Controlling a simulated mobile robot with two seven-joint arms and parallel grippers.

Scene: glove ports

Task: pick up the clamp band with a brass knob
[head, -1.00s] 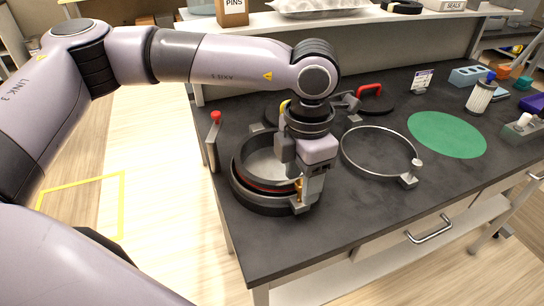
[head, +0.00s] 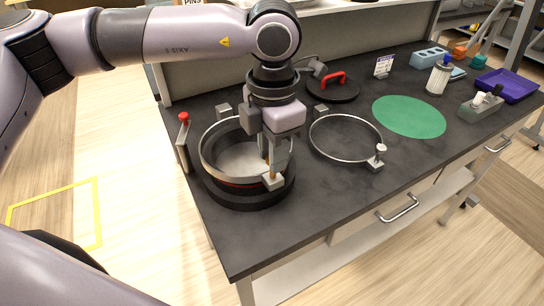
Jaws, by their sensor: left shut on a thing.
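My left gripper (head: 269,160) points down at the front right of the round port and is shut on a grey metal clamp band (head: 205,160). A brass-coloured part (head: 262,146) shows beside its fingers, partly hidden by them. The band's lug (head: 273,182) is just below the fingertips. The band is level and appears raised a little over the black port ring (head: 250,197), with a red seal line showing under it. A second clamp band (head: 313,146) lies on the bench to the right, with a pale silver knob (head: 381,149). My right gripper is not in view.
A red-tipped post (head: 184,137) stands at the bench's left edge. Behind are a black lid with a red handle (head: 333,87) and a small sign (head: 384,66). A green disc (head: 408,116), bottle (head: 438,76) and purple tray (head: 512,88) are rightward. The front bench top is clear.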

